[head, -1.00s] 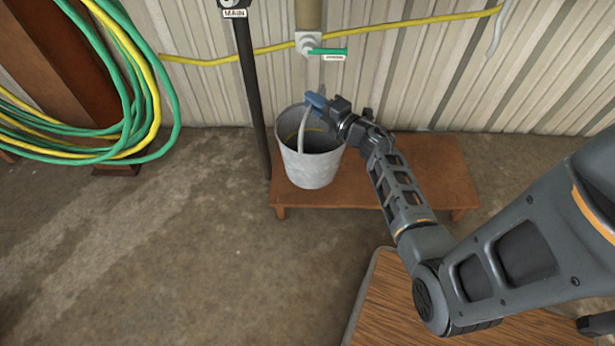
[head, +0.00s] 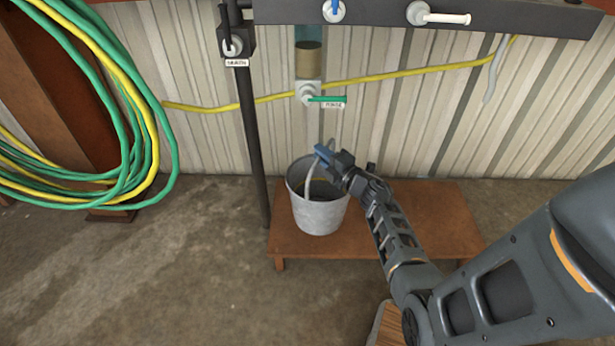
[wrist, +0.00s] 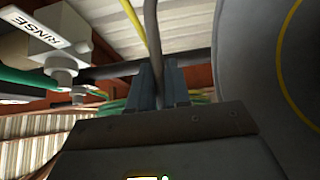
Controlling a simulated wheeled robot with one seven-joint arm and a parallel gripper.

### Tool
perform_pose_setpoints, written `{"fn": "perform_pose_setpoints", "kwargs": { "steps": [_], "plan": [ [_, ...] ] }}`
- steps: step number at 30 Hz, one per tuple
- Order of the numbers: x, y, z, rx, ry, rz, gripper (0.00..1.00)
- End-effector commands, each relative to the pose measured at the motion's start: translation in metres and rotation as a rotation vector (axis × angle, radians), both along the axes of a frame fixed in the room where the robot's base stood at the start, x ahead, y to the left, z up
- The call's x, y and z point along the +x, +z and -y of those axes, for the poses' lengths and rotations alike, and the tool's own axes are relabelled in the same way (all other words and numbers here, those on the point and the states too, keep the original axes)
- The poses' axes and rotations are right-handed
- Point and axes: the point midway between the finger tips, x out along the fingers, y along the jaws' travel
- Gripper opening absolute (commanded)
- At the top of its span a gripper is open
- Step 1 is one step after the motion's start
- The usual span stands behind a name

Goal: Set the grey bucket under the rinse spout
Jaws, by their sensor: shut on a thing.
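The grey bucket (head: 320,212) is upright at the left end of a low wooden bench (head: 425,235); I cannot tell whether its base touches the wood. My gripper (head: 325,155) is shut on the bucket's raised handle, above the rim. In the wrist view, the handle passes between the fingers (wrist: 159,88), and the bucket's grey wall (wrist: 265,75) with a yellow line fills the right side. The rinse spout (head: 308,92), with a green lever and a label, is on the wall above and slightly left of the bucket. It also shows in the wrist view (wrist: 62,62).
A dark upright pipe (head: 252,150) with a labelled valve stands just left of the bucket. Green and yellow hoses (head: 150,130) hang at the left. A dark rail (head: 470,22) with valves crosses above. The bench right of the bucket is bare.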

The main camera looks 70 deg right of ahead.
Motion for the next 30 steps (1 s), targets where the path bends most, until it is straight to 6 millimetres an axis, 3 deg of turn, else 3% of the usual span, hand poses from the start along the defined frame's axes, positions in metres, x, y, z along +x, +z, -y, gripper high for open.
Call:
{"fn": "perform_pose_setpoints", "kwargs": {
  "steps": [3,9,14,21,30],
  "plan": [
    [0.023,-0.017,-0.003,-0.001,0.002,0.002,0.0],
    [0.043,-0.026,-0.006,-0.002,0.001,0.001,0.0],
    [0.044,-0.035,-0.006,0.0,0.0,0.001,0.0],
    [0.044,-0.067,-0.006,0.0,0.0,0.001,0.0],
    [0.044,-0.066,-0.007,-0.001,0.0,0.0,0.0]
  ]
}}
